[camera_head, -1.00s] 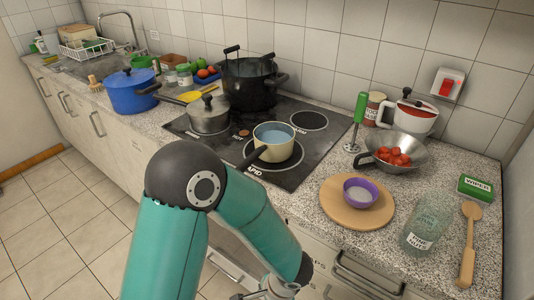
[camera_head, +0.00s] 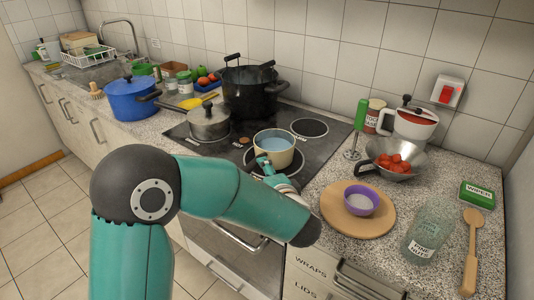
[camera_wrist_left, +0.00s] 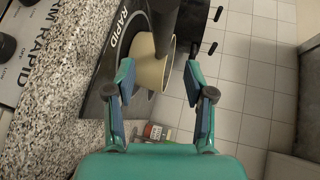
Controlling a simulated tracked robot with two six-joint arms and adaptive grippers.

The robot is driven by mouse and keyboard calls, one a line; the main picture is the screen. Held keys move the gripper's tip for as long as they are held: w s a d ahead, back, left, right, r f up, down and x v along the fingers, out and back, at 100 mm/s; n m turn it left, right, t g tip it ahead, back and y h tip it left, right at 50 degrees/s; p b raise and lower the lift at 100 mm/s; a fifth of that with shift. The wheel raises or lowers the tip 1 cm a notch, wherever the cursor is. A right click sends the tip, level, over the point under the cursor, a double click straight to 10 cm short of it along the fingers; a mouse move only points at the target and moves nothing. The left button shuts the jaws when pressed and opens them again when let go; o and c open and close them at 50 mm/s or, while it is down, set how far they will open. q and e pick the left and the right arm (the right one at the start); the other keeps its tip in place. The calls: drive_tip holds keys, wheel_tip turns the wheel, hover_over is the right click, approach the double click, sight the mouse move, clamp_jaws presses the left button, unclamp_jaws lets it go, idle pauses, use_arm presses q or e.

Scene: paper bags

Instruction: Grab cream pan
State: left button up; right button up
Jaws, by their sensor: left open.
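The cream pan (camera_head: 273,150) stands on the front right part of the black hob (camera_head: 310,152), with bluish liquid inside. In the head view my left gripper (camera_head: 266,172) is at the front side of the pan, low over the hob edge; my own arm partly hides it and the pan's handle. In the left wrist view my gripper (camera_wrist_left: 158,72) is open, with one finger on each side of the cream pan (camera_wrist_left: 151,72) in the picture. A dark bar crosses above the pan there. I cannot tell whether the fingers touch anything. My right gripper is out of view.
A grey lidded pot (camera_head: 209,124) stands to the left on the hob and a large black pot (camera_head: 250,92) behind. Drawers lie below the counter edge.

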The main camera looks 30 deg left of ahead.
sight(257, 165)
use_arm(q)
drive_tip(key=shift+x, duration=1.2)
drive_tip(key=p+x, duration=0.2)
drive_tip(key=x, duration=0.2)
drive_tip(key=shift+s+a, duration=0.1)
drive_tip(key=shift+a, duration=0.05)
drive_tip(key=shift+w+a+f, duration=0.2)
drive_tip(key=shift+w+a, duration=0.15)
drive_tip(key=shift+w, duration=0.05)
clamp_jaws()
drive_tip(key=shift+r, duration=0.1)
